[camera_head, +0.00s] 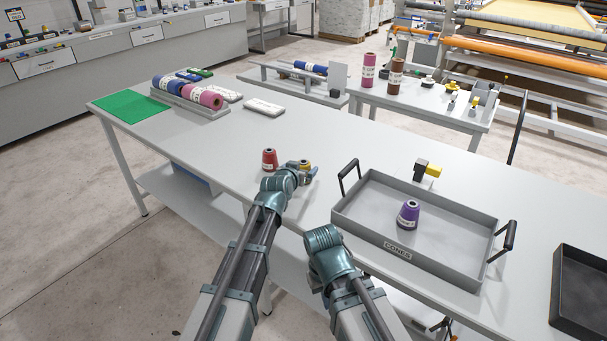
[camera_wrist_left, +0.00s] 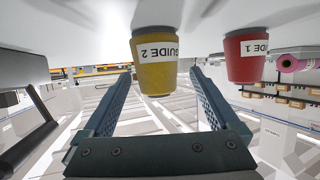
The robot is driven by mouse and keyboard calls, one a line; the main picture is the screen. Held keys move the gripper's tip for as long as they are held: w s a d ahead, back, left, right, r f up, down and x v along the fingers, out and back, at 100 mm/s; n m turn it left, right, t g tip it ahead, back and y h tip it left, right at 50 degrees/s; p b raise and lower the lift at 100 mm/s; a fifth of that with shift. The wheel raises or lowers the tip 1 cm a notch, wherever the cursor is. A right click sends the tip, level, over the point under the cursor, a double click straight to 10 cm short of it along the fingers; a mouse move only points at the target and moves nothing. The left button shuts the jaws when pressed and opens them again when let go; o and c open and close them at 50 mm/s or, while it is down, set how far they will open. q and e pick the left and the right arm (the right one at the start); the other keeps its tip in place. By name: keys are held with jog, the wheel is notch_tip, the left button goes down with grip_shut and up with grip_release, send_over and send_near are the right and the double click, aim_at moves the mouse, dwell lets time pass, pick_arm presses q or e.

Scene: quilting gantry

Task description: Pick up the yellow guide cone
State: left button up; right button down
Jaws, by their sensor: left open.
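The yellow guide cone (camera_head: 305,164) stands on the long grey table, partly hidden behind my left gripper (camera_head: 309,172) in the head view. In the left wrist view, which looks upside down, the yellow cone (camera_wrist_left: 157,75) carries a "GUIDE 2" label. It shows between the fingertips of my open left gripper (camera_wrist_left: 161,78), with a gap visible on each side. Contact is not visible. A red cone (camera_head: 269,160) stands to its left; in the wrist view the red cone (camera_wrist_left: 244,58) reads "GUIDE 1". My right arm is bent low in front, its gripper not seen.
A grey tray (camera_head: 352,211) labelled "CONES", with two black handles, stands right of the yellow cone and holds a purple cone (camera_head: 408,214). A black-and-yellow item (camera_head: 427,170) sits behind it. A dark bin (camera_head: 580,290) is far right.

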pick_arm(q)
jog(key=b+x, duration=0.1)
jog(key=x, duration=0.4)
jog(key=shift+d+r, duration=0.1)
jog(key=shift+d, duration=0.05)
jog(key=shift+r, duration=0.1)
grip_shut()
jog(key=shift+r, duration=0.1)
notch_tip(320, 180, up, 10)
jog(key=p, duration=0.9)
jog(key=shift+p, duration=0.35)
